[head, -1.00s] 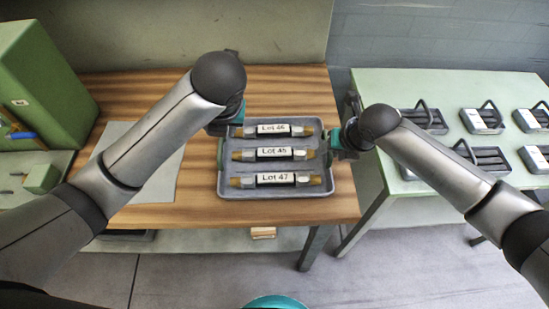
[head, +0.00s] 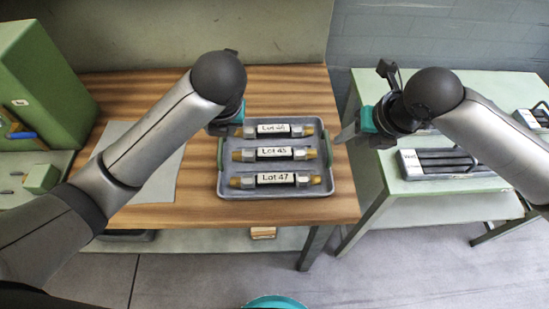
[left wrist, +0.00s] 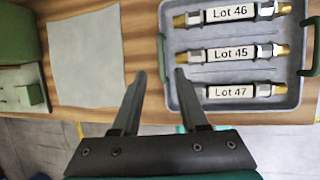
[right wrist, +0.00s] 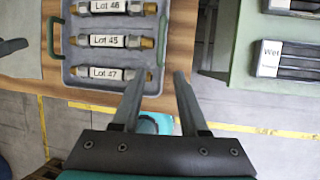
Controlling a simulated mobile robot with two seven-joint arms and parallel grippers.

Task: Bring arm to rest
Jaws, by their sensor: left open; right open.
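My right gripper (head: 348,133) is open and empty. It hangs over the gap between the wooden table and the pale green table, to the right of the grey tray (head: 232,193). In the right wrist view its fingers (right wrist: 155,82) are apart with nothing between them. My left gripper is mostly hidden behind its own wrist in the head view, at the tray's left side. In the left wrist view its open fingers (left wrist: 160,80) are beside the tray's left handle, apart from it. The tray holds fittings labelled Lot 46 (head: 272,130), Lot 45 (head: 275,154) and Lot 47 (head: 275,179).
The wooden table (head: 190,205) carries the tray and a grey sheet (left wrist: 85,60). The pale green table (head: 395,180) at right holds several dark racks, one labelled Wet (right wrist: 269,58). A green machine (head: 50,90) stands at left. Floor shows in front.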

